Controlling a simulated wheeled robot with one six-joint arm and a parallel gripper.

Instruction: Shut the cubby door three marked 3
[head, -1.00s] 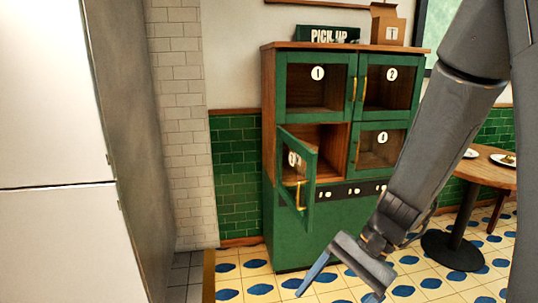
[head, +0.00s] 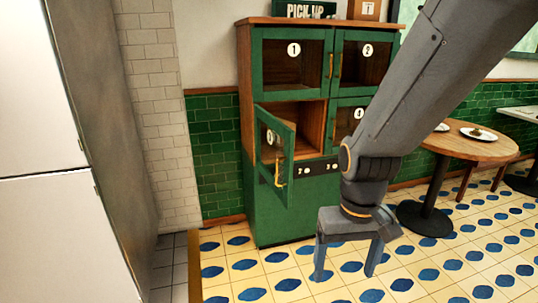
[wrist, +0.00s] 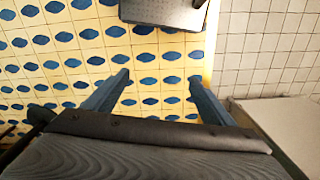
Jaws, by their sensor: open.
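The cubby door (head: 287,140) with a round label stands swung open at the lower left of the green cabinet (head: 283,215). Its label is seen at a slant and hard to read. Its brass handle (head: 279,173) is on the door's free edge, toward me. The compartment behind it (head: 311,124) shows a wooden inside. My gripper (head: 345,276) is open and empty, pointing down, to the right of and below the door, apart from it. The wrist view shows the open fingers (wrist: 160,78) over floor tiles, without the door.
Doors 1 (head: 291,65) and 2 (head: 366,62) are shut above. Door 4 (head: 347,122) is partly hidden by my arm. A round table (head: 462,146) with plates stands at the right. A white tall unit (head: 50,230) is at the left. Patterned floor lies clear in front of the cabinet.

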